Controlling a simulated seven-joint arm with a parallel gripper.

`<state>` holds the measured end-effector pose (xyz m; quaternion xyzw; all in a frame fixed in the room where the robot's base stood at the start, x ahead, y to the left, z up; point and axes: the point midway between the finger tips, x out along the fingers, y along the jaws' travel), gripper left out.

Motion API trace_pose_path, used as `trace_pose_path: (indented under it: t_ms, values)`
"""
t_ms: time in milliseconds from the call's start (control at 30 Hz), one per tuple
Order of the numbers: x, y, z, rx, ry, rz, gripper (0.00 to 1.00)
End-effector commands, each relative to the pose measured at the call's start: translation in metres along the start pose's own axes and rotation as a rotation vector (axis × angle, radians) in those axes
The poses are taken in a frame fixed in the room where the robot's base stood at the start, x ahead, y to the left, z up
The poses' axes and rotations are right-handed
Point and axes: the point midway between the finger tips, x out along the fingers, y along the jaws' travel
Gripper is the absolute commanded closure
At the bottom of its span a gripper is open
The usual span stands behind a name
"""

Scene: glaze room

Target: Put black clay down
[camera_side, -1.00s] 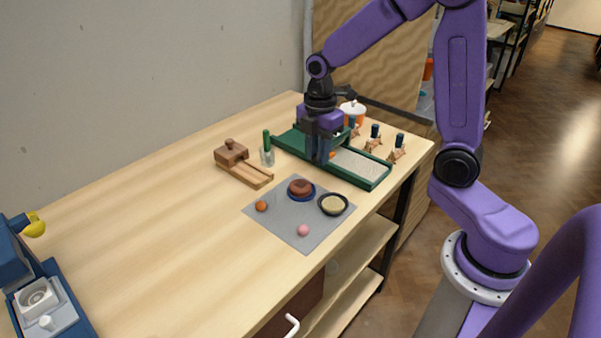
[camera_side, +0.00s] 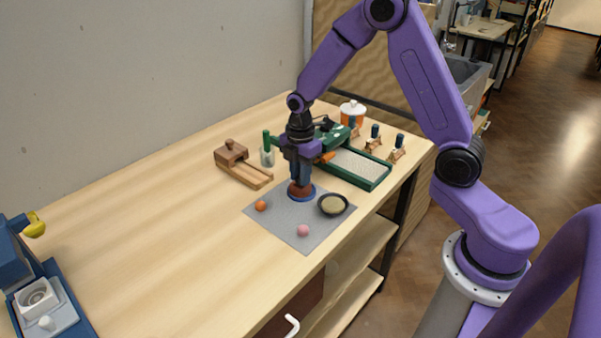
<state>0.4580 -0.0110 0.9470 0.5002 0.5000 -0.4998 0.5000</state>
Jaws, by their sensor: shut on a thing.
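My gripper (camera_side: 300,184) points straight down, with its fingertips at the reddish-brown round piece (camera_side: 293,190) on the small blue dish (camera_side: 304,199). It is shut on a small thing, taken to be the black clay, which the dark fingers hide. I cannot make out the clay's shape, or whether it touches the brown piece. The dish stands on the grey mat (camera_side: 283,230).
On the mat are an orange ball (camera_side: 261,206), a pink ball (camera_side: 303,230) and a black bowl with pale contents (camera_side: 333,204). Behind are a green tray (camera_side: 372,181), a wooden block tool (camera_side: 243,170) and an orange pot (camera_side: 352,112).

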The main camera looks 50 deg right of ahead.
Motion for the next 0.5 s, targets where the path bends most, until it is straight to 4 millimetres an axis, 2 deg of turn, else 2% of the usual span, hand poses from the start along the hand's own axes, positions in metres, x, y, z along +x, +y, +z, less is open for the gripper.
trace_pose_path:
  t_ms: [333,367,400,433,500]
  values:
    - [0.0034,-0.0004,0.0001,0.000,0.000,-0.002,1.00]
    - [0.0033,-0.0003,0.0002,0.000,0.000,-0.001,0.69]
    - [0.0031,-0.0003,0.0001,0.000,0.000,-0.001,0.56]
    - [0.0030,-0.0003,0.0001,0.000,0.000,-0.001,0.50]
    - [0.0030,-0.0003,0.0001,0.000,0.000,-0.001,0.50]
